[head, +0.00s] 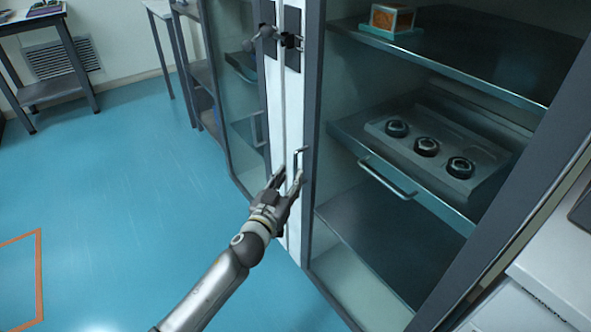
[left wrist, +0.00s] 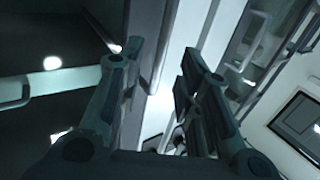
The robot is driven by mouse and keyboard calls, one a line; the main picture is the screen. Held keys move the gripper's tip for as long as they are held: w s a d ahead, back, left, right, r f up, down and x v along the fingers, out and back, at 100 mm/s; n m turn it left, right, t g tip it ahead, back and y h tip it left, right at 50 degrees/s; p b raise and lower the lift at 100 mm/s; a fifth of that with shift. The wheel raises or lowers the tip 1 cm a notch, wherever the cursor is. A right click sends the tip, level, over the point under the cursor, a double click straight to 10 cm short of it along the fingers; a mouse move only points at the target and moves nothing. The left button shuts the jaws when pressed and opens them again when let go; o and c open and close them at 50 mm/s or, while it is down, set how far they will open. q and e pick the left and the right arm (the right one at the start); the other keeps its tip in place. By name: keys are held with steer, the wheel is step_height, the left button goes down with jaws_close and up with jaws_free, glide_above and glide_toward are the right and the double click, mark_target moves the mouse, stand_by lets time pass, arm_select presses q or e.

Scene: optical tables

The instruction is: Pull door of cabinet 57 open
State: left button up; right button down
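The cabinet has a glass right door (head: 333,190) and a glass left door (head: 232,90), with pale frames meeting at a narrow seam; both look shut. No cabinet number is readable. A slim upright handle (head: 298,158) is on the right door's frame. My right gripper is out of view.
Inside the cabinet are a tray (head: 378,128) with 3 dark round parts, a drawer handle (head: 388,180) and a small orange box (head: 392,17). A dark latch (head: 291,40) sits higher on the frames. A white counter (head: 555,262) stands right.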

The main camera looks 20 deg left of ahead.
mark_target(295, 170)
arm_select(q)
steer(key=shift+w+d, duration=0.15)
steer(key=shift+w, duration=2.35)
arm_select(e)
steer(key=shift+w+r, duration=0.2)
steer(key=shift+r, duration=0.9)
arm_select(q)
steer(key=shift+c, duration=0.4)
jaws_close()
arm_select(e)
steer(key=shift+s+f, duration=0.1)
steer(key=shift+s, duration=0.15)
